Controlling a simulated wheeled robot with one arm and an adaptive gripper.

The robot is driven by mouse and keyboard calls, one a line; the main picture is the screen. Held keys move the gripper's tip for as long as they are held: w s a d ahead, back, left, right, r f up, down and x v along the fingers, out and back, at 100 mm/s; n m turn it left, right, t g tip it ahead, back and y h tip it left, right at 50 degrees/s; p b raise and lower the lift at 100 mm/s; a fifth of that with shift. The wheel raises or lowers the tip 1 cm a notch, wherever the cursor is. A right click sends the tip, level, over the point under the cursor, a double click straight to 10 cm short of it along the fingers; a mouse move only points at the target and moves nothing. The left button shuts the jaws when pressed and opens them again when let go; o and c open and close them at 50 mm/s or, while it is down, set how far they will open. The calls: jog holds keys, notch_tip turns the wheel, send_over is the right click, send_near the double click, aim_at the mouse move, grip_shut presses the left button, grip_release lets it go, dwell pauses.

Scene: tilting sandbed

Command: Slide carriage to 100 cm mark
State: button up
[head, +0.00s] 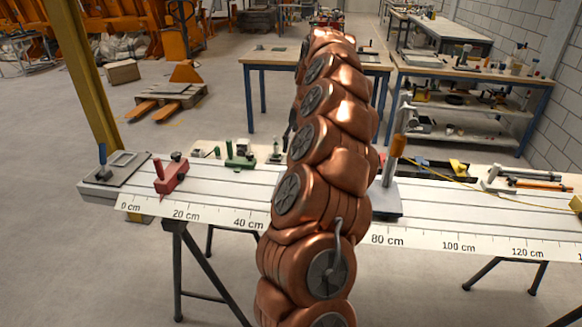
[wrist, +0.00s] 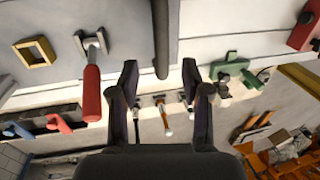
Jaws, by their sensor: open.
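A long pale rail (head: 225,186) runs across the head view, with a cm scale (head: 450,247) on its front edge. The 100 cm label shows right of my arm. A red block with a pointer (head: 172,174) sits between 0 and 20 cm. My gripper (wrist: 160,80) is open and empty in the wrist view, its fingers either side of a dark rod (wrist: 162,42). In the head view my arm hides the gripper and the rail's middle.
A plate with a blue-handled tool (head: 103,160) lies at the rail's left end. Behind the rail are a green clamp (head: 240,154) and a dark tray (head: 440,167). Tools with orange handles (head: 530,182) lie towards the right. A yellow post (head: 86,75) stands at left.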

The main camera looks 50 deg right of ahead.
jog(key=shift+w+a+f+p, duration=0.2)
jog(key=shift+f+p, duration=0.1)
jog(key=shift+f, duration=0.85)
jog(key=shift+w+a+f+p, duration=0.15)
jog(key=shift+w+f+p, duration=0.1)
jog(key=shift+f, duration=0.95)
jog(key=shift+w+a+f+p, duration=0.15)
jog(key=shift+f+p, duration=0.15)
jog(key=shift+f, duration=0.85)
